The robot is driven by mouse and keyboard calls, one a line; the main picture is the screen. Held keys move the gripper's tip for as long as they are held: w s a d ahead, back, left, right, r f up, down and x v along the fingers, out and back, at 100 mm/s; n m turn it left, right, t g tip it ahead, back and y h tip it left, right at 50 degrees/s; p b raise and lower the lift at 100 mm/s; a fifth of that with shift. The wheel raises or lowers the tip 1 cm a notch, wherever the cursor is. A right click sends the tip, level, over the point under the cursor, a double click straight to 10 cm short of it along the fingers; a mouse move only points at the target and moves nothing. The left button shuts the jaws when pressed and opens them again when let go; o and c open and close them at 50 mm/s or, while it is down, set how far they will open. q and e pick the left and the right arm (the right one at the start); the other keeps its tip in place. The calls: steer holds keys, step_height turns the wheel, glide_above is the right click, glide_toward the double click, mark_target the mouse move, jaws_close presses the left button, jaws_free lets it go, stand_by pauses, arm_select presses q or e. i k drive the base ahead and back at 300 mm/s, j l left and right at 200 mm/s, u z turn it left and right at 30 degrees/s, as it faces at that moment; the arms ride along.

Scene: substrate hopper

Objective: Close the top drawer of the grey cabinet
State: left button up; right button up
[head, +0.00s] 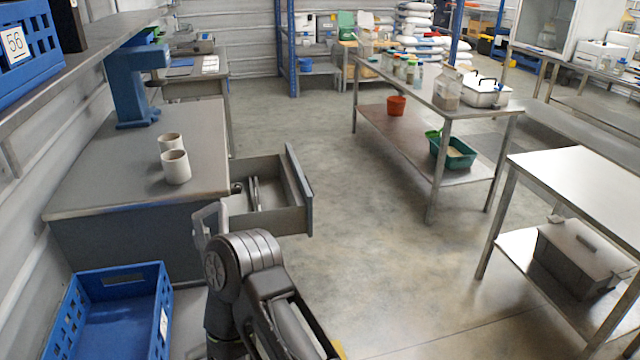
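The grey cabinet (130,235) stands at the left. Its top drawer (298,190) is pulled out to the right, and its inside shows. A few slim metal items (256,192) and a dark item lie in the drawer. My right gripper is not in view.
Two light cups (175,167) and a blue stand-like device (130,95) are on the cabinet top. A blue crate (115,320) stands at the lower left. The floor (370,230) right of the drawer is clear up to the metal tables (585,180).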

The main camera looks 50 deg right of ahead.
mark_target(285, 195)
steer(key=k+l+z, duration=0.15)
steer(key=l, duration=0.4)
steer(key=k+l+z, duration=0.15)
steer(key=l, duration=0.4)
steer(key=k+l+z, duration=0.15)
steer(key=l, duration=0.4)
steer(key=k+l+z, duration=0.15)
steer(key=l, duration=0.45)
steer(key=k+l+z, duration=0.15)
steer(key=l, duration=0.45)
